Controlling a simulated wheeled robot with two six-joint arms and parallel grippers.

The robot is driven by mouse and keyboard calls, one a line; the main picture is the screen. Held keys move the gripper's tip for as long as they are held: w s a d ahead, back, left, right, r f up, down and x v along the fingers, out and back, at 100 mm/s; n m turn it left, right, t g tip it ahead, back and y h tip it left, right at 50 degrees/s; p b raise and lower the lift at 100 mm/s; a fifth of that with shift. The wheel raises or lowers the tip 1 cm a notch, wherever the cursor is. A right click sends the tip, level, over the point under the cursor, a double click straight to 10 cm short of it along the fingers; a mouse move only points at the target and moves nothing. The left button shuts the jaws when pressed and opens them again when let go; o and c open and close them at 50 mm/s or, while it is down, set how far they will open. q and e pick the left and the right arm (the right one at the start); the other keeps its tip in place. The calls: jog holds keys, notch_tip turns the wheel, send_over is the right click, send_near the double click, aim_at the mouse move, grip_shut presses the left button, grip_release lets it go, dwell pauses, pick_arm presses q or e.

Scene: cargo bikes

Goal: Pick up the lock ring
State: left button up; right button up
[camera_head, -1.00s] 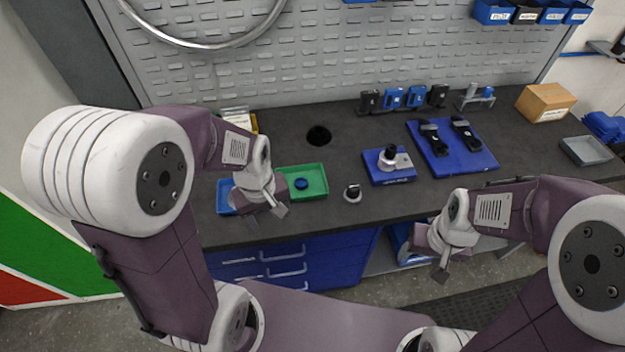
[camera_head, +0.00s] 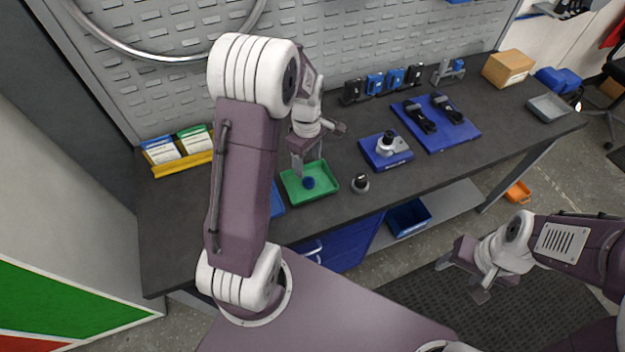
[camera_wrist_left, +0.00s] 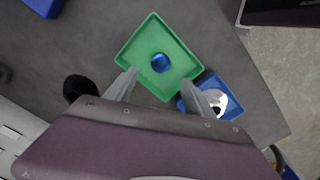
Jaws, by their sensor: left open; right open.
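A blue round part (camera_head: 308,182) lies in the green tray (camera_head: 330,195); it also shows in the left wrist view (camera_wrist_left: 160,63). A shiny silver, ring-like part (camera_wrist_left: 217,101) lies in the small blue tray (camera_wrist_left: 236,111), partly behind a finger. I cannot tell for sure which of these is the lock ring. In the head view my left arm hides most of the blue tray (camera_head: 277,203). My left gripper (camera_head: 318,148) is open and empty above the green tray, fingers pointing down. My right gripper (camera_head: 461,281) is open and empty, off the bench's front side.
A blue block with a silver fitting (camera_head: 387,150) and a blue mat with black tools (camera_head: 462,135) lie further right. Label boxes (camera_head: 180,148) stand at the back left.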

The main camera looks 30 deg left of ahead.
aim_at(308, 180)
pick_arm(q)
notch_tip(308, 180, down, 3)
jog(key=shift+s+a+r, duration=0.1)
jog(key=shift+s, duration=0.05)
jog(key=shift+a+f, duration=0.15)
jog(key=shift+f, duration=0.25)
jog(key=f, duration=0.4)
jog(key=shift+d+f+p, duration=0.3)
jog(key=shift+f+p, duration=0.1)
jog(key=shift+f, duration=0.15)
grip_shut()
jog(key=shift+r, duration=0.2)
